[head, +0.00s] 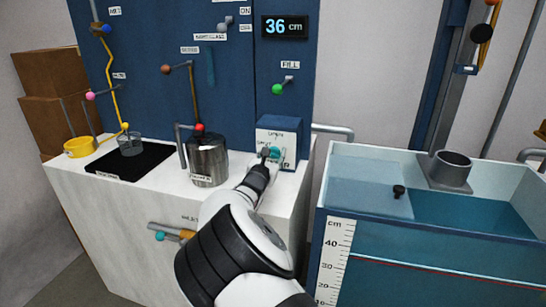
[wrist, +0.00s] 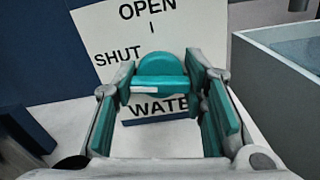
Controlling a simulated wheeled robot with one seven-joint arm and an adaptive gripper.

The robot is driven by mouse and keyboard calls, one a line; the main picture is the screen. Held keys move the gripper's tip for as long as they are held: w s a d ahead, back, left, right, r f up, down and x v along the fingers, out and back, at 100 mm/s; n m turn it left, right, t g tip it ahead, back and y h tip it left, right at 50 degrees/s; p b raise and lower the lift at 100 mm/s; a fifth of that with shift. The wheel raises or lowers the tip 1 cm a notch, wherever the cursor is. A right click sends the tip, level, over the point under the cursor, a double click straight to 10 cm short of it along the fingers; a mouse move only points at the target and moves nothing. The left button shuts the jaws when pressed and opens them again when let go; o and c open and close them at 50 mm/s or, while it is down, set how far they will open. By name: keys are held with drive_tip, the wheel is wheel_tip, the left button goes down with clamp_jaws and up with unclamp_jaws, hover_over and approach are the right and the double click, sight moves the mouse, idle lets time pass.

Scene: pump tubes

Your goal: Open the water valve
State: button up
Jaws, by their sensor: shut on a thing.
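The water valve is on the front of a small blue box (head: 279,124) on the white counter. Its white plate (wrist: 100,32) reads OPEN at the top, SHUT at the left and WATER, partly hidden, below. The teal valve handle (wrist: 159,64) shows in the middle of the plate, below OPEN and right of SHUT. My gripper (head: 270,154) reaches up to the plate. In the wrist view its teal-padded fingers (wrist: 158,86) are shut on the handle, one on each side. Which mark the handle points to I cannot tell.
A metal pot (head: 208,160) stands left of the valve box. A grey pipe (head: 335,130) leaves the box's right side. Right of it is a glass tank (head: 420,250) with water, a scale and a red line. A display (head: 284,27) reads 36 cm.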

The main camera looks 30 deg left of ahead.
drive_tip(key=m+b, duration=0.2)
drive_tip(key=m, duration=0.1)
drive_tip(key=shift+w+m, duration=0.15)
drive_tip(key=shift+m, duration=0.25)
drive_tip(key=m+b, duration=0.3)
drive_tip(key=b, duration=0.2)
drive_tip(key=shift+f, duration=0.1)
drive_tip(key=m+b, duration=0.6)
drive_tip(key=b, duration=0.6)
drive_tip(key=shift+d, duration=0.1)
drive_tip(key=m+b, duration=0.2)
drive_tip(key=b, duration=0.3)
drive_tip(key=shift+m, duration=0.4)
drive_tip(key=shift+b, duration=0.4)
drive_tip(key=o, duration=1.2)
drive_tip(key=shift+s, duration=0.2)
